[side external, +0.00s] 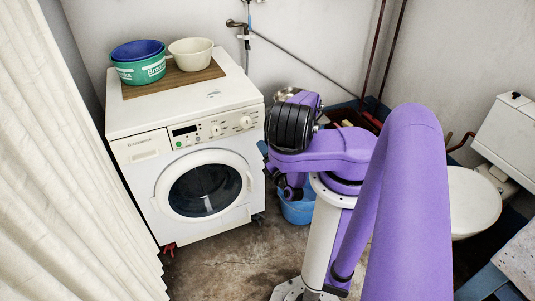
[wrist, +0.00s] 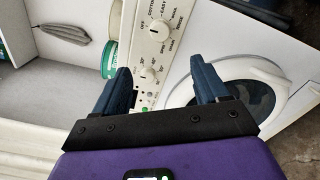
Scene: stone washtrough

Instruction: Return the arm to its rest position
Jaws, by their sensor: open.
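In the wrist view my gripper (wrist: 162,80) has its two blue fingers spread wide apart, with nothing between them. The fingers point toward the control panel of the white washing machine (wrist: 210,45), and no contact with it can be seen. In the side external view my purple arm rises at the right and folds down beside the right side of the washing machine (side external: 150,150). The gripper's fingers cannot be made out there, as the arm's own links are in front.
A green tub (side external: 140,72), a blue basin (side external: 137,48) and a cream bowl (side external: 190,53) stand on the machine. A blue bucket (side external: 297,208) is on the floor behind my arm. A curtain (side external: 60,170) hangs left; a toilet (side external: 472,202) stands right. Floor before the machine is clear.

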